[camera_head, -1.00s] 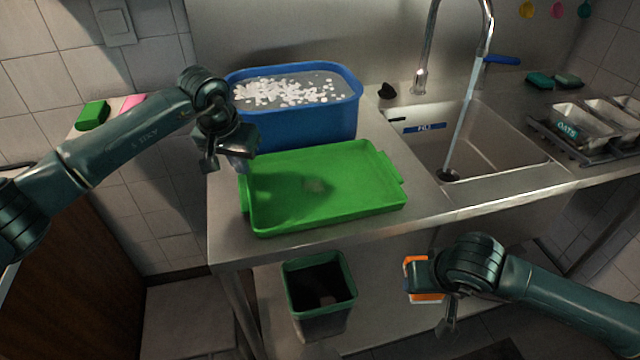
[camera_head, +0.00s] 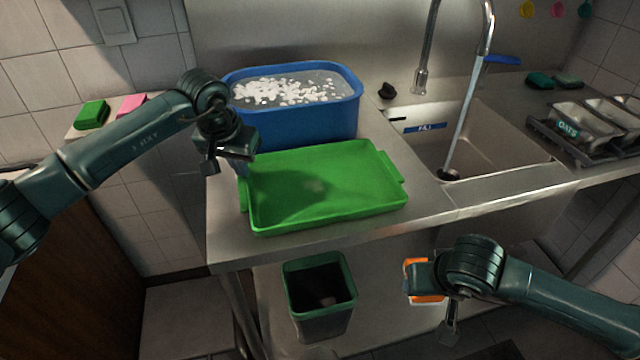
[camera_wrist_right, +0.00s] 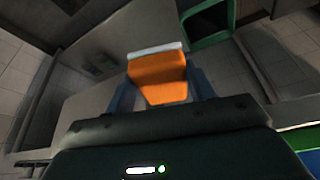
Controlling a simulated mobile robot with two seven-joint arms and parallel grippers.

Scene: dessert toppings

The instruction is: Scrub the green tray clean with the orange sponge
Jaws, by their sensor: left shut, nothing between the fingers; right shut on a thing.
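The green tray (camera_head: 365,205) lies flat on the steel counter, left of the sink. A faint pale smudge (camera_head: 316,187) shows near its middle. The orange sponge (camera_wrist_right: 160,78) has a pale layer along one edge. My right gripper (camera_wrist_right: 163,88) is shut on it, and in the head view the sponge (camera_head: 412,266) sticks out left of the gripper, in front of and below the counter edge. The left fingers cover part of that corner.
The blue tub (camera_head: 310,128) with water and white foam stands behind the tray. A green bin (camera_head: 322,312) stands below the counter. A green sponge (camera_head: 91,114) and a pink one (camera_head: 131,104) lie at left.

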